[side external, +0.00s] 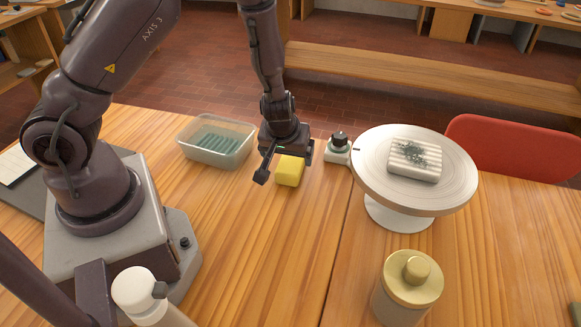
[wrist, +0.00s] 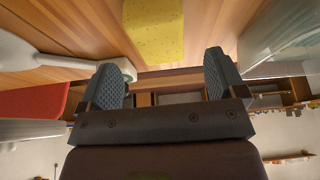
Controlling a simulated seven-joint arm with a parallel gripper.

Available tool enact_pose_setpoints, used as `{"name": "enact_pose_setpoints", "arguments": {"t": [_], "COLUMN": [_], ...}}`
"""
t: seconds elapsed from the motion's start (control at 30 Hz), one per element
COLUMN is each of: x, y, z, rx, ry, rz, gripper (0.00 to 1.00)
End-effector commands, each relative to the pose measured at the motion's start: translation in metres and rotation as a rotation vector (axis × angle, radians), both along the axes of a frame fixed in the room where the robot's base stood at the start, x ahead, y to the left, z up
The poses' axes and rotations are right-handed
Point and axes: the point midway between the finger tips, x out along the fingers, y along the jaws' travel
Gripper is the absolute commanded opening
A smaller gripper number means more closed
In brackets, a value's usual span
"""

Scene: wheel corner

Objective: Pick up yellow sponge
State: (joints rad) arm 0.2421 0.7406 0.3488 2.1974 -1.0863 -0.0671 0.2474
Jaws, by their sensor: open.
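The yellow sponge (side external: 290,171) sits on the wooden table, beneath and just beside my gripper (side external: 285,165) in the side external view. In the wrist view the yellow sponge (wrist: 153,30) shows at the top, beyond the fingertips and roughly between their lines. My gripper (wrist: 165,72) is open, with its two dark ribbed fingers apart and nothing between them. The sponge's upper part is partly hidden by the gripper in the side external view. I cannot tell the exact height of the fingers above it.
A clear tub (side external: 216,141) with greenish contents stands left of the gripper. A small dark-topped white item (side external: 339,148) and a round white turntable (side external: 455,190) with a ridged block (side external: 414,160) are at right. A gold-lidded jar (side external: 412,280) stands in front. Table left of the jar is clear.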

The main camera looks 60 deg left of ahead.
Motion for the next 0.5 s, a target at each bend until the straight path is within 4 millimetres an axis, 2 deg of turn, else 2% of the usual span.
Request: {"name": "enact_pose_setpoints", "arguments": {"t": [0.27,0.5], "x": [0.004,0.012], "y": [0.005,0.014], "z": [-0.013,-0.042], "rx": [-0.002,-0.001], "ry": [0.001,0.003], "rz": [0.004,0.003], "gripper": [0.89,0.89]}}
